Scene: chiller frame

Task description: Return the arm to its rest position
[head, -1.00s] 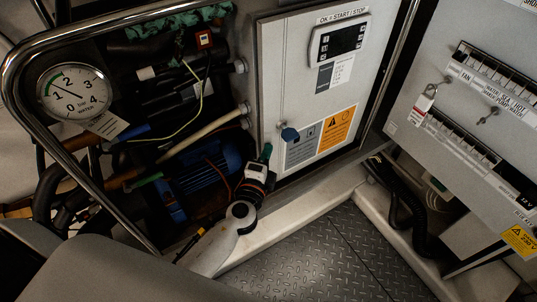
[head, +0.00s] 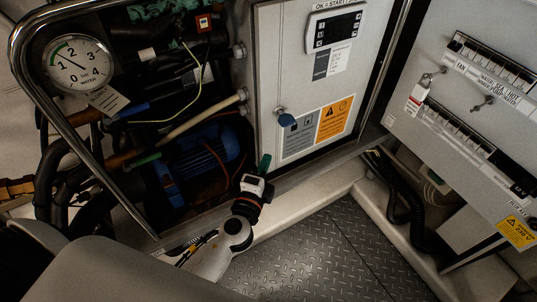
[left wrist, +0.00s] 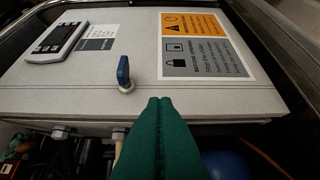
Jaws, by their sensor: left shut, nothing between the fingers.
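My left gripper (head: 263,166) has green fingers and sits low in front of the lower left part of the grey cabinet door (head: 268,80). Its fingers are shut and empty. They also show in the left wrist view (left wrist: 160,125), pressed together and pointing toward the door. A blue key-like latch (head: 286,118) on the door's left side is apart from the fingers; it shows ahead of them in the left wrist view (left wrist: 123,72). My white left arm reaches up from the bottom. My right gripper is not in view.
A chrome tube frame (head: 18,75) surrounds a pressure gauge (head: 78,64), pipes and a blue motor (head: 200,160) at left. Black hoses (head: 405,200) lie beside the clear tread-plate floor (head: 310,250).

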